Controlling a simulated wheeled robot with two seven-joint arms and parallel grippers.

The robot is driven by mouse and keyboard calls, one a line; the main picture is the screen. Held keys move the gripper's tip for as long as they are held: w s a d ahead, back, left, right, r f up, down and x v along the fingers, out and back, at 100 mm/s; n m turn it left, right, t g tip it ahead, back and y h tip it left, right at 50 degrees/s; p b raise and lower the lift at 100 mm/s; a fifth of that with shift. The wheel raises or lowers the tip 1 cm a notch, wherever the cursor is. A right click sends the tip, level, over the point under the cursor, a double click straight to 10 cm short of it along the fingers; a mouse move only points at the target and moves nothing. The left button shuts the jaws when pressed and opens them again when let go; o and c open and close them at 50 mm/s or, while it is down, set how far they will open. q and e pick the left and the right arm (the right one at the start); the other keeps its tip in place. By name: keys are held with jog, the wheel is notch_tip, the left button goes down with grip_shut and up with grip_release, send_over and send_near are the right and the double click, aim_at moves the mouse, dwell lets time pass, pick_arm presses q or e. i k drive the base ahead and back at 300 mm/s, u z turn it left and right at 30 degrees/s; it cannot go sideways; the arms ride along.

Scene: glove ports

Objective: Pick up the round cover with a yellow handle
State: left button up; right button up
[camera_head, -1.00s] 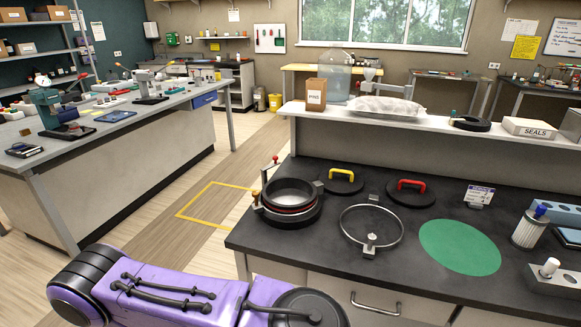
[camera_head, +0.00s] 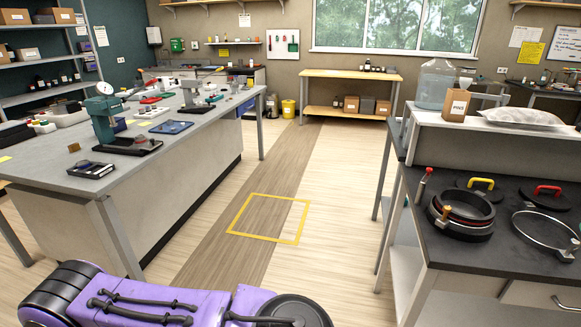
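The round black cover with a yellow handle (camera_head: 481,184) lies flat on the dark bench top at the right, behind the black ring port (camera_head: 462,214). A similar round cover with a red handle (camera_head: 546,195) lies to its right. A metal clamp ring (camera_head: 545,228) lies on the bench in front of the red-handled cover. My purple left arm crosses the lower left of the view, well away from the cover. Neither of my grippers is in view.
The dark bench (camera_head: 500,253) has a raised shelf with a cardboard box (camera_head: 456,104) and a bag (camera_head: 528,117). A grey workbench (camera_head: 60,173) with instruments stands at left. Between them is open wooden floor with a yellow taped square (camera_head: 268,237).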

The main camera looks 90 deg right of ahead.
aim_at(494, 194)
jog(key=z, duration=0.1)
jog(key=i, duration=0.15)
jog(key=z, duration=3.85)
